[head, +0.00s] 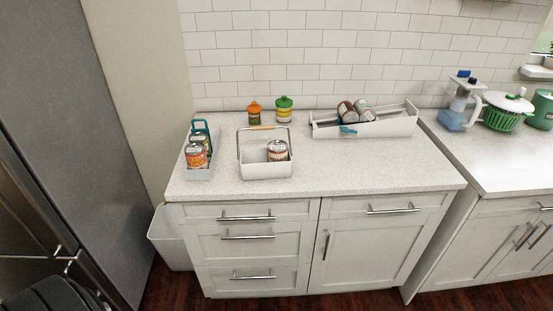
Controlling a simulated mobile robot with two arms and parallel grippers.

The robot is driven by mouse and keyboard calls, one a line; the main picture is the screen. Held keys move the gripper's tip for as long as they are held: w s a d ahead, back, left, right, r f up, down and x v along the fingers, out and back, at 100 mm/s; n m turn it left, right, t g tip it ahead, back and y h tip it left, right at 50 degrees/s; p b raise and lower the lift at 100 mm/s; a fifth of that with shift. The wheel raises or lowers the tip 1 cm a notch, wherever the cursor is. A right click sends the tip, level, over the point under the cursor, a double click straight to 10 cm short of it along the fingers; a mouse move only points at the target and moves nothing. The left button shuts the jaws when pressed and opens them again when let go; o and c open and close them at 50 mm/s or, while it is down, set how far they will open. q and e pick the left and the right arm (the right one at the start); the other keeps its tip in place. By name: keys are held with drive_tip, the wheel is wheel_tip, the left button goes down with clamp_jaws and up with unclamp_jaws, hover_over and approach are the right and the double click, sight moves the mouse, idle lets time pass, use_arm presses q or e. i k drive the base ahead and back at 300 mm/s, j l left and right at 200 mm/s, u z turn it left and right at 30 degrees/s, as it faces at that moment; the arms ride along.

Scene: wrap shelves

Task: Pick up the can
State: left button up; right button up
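Several cans stand or lie on the counter (330,175). One labelled can (277,151) stands upright in the white basket (266,170) with a raised handle, at the middle. A can with an orange-red label (196,157) is in the narrow grey-white bin (198,174) at the left, with another can partly hidden behind it. Brown-and-white cans (346,111) lie tilted in the long white tray (385,128) at the back right. I cannot tell which can is meant. Neither gripper shows in the head view.
An orange jar (254,113) and a green-lidded jar (284,110) stand near the back wall. A grey fridge (75,120) stands at the left. A pitcher (461,108) and a green colander (503,115) stand on the right counter. The front-right part of the middle counter is clear.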

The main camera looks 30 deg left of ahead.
sight(278, 150)
drive_tip(key=u, duration=0.85)
drive_tip(key=i+l+u, duration=0.2)
drive_tip(key=l+u, duration=0.25)
drive_tip(key=i+l+u, duration=0.1)
drive_tip(key=l+u, duration=0.75)
drive_tip(key=i+l, duration=0.05)
